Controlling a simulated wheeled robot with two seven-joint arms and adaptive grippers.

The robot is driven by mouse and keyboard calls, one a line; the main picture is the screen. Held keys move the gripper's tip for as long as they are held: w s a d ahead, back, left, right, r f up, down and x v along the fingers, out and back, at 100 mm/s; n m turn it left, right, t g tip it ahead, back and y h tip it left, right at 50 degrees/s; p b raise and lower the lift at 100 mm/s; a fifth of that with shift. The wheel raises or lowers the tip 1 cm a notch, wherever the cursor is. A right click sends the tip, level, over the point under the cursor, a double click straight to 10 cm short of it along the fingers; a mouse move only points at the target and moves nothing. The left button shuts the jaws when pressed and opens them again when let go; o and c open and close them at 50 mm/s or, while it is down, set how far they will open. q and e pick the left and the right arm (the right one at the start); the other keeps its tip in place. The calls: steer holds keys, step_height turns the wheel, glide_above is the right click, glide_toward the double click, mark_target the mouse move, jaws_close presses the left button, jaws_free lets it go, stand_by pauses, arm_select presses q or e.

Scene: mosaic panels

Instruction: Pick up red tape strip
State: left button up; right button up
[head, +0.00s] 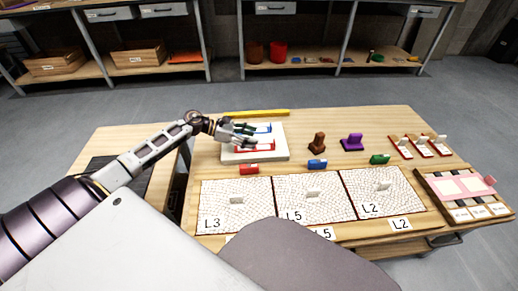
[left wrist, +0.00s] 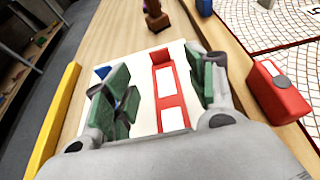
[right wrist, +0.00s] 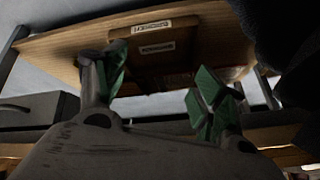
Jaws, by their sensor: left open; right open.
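A red strip (head: 266,147) with white panels lies flat on a white board (head: 240,156) on the table. In the left wrist view the red strip (left wrist: 156,57) shows between the fingers, and the white board (left wrist: 145,110) is under them. My left gripper (head: 246,132) is open and empty, above the board; contact with the strip cannot be told. A blue-edged piece (head: 262,128) lies behind the red strip, partly hidden by the fingers. My right gripper (right wrist: 160,85) is open and empty, low, with the table's underside above it.
A red block (head: 249,169), a blue block (head: 317,164) and a green block (head: 380,159) stand along the mosaic panels (head: 306,211). A yellow bar (head: 262,113) lies behind the board. Brown (head: 317,143) and purple (head: 352,142) pieces stand to the right.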

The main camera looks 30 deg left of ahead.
mark_target(274, 142)
arm_select(q)
steer(key=shift+x, duration=0.9)
steer(key=shift+b+x, duration=0.4)
steer(key=shift+x, duration=1.35)
steer(key=shift+w+d, duration=0.15)
steer(key=shift+w, duration=0.05)
arm_select(e)
steer(key=f, duration=0.3)
steer(key=shift+a+f, duration=0.2)
steer(key=shift+a, duration=0.05)
arm_select(q)
steer(key=shift+b, duration=0.3)
arm_select(e)
steer(key=shift+r+t, duration=0.1)
steer(key=shift+t, duration=0.2)
arm_select(q)
steer(key=shift+d+f, duration=0.1)
